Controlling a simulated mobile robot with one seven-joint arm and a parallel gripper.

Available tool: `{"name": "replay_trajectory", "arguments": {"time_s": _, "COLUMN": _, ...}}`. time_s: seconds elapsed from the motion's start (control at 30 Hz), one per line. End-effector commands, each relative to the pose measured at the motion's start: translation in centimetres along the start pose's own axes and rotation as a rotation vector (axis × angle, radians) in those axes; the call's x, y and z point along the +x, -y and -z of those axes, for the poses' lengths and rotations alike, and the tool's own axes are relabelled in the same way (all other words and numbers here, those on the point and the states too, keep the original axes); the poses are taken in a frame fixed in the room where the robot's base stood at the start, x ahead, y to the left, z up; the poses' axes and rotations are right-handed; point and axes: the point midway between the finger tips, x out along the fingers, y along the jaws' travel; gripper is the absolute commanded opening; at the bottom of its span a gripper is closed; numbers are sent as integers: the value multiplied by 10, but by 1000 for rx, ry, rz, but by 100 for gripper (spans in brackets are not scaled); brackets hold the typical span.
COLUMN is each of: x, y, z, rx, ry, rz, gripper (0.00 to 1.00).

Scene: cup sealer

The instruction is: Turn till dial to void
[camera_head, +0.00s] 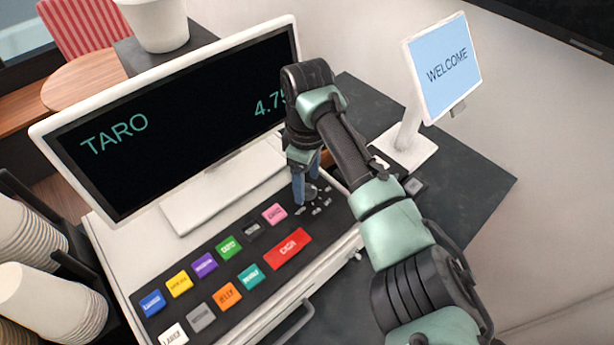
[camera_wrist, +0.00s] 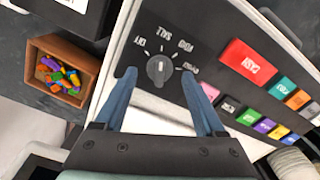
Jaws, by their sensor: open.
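The till dial (camera_wrist: 158,68) is a round dark knob on the till's black key panel, ringed by white labels; OFF and VOID are readable in the wrist view. A pale mark on the knob seems to face up towards the labels, but I cannot tell which one it points to. My gripper (camera_wrist: 159,74) is open, with one blue finger on each side of the knob. I cannot tell whether the fingers touch it. In the head view my gripper (camera_head: 307,186) is over the right end of the panel, and the dial is largely hidden there.
Coloured keys, including a red CASH key (camera_head: 288,248), lie left of the dial. The till screen (camera_head: 185,115) stands close behind my gripper. A WELCOME display (camera_head: 445,70) stands to the right. A brown box of colourful pieces (camera_wrist: 60,75) lies beside the till. Cup stacks (camera_head: 45,300) stand at left.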

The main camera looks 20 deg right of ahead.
Motion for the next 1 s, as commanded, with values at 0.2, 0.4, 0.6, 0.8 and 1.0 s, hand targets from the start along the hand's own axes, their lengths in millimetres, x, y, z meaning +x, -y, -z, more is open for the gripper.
{"name": "replay_trajectory", "arguments": {"time_s": 0.2, "x": 9, "y": 0, "z": 0, "rx": 0, "ry": 0, "rz": -1, "gripper": 72}}
{"name": "replay_trajectory", "arguments": {"time_s": 0.4, "x": 9, "y": 0, "z": 0, "rx": 0, "ry": 0, "rz": 0, "gripper": 70}}
{"name": "replay_trajectory", "arguments": {"time_s": 0.6, "x": 8, "y": 0, "z": 0, "rx": 0, "ry": 0, "rz": 0, "gripper": 34}}
{"name": "replay_trajectory", "arguments": {"time_s": 0.8, "x": 8, "y": 0, "z": 0, "rx": 0, "ry": 0, "rz": 0, "gripper": 0}}
{"name": "replay_trajectory", "arguments": {"time_s": 1.0, "x": 8, "y": 0, "z": 0, "rx": 5, "ry": -1, "rz": 0, "gripper": 0}}
